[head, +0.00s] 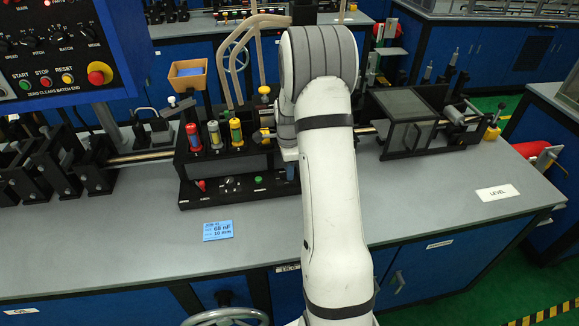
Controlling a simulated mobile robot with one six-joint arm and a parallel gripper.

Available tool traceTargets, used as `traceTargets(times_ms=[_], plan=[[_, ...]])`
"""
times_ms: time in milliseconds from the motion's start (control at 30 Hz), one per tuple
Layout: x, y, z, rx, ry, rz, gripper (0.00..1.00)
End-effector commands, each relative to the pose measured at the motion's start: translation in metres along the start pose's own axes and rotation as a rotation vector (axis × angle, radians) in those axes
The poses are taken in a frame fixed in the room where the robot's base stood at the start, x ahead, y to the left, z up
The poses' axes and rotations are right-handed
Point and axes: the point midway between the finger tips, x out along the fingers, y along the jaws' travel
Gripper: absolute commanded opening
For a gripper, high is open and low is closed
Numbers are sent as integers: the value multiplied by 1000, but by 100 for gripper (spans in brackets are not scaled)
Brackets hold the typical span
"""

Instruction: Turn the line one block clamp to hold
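A black block unit (238,163) stands on the grey bench in the middle of the head view. My white arm reaches over the bench and covers the unit's right end. My gripper's fingers are hidden behind my arm and wrist.
A control panel (55,50) overhangs the left side. Black stands (60,165) line the bench at left; a black frame with a clear plate (405,105) stands at right. A blue card (218,230) and a LEVEL label (497,193) lie on the bench. The front strip is mostly clear.

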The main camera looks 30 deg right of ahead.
Motion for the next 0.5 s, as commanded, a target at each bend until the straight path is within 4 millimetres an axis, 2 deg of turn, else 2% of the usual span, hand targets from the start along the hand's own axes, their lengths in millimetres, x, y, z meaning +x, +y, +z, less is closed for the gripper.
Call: traceTargets(times_ms=[267,500], plan=[[2,0,0,0,0,0,32],[2,0,-1,1,0,0,12]])
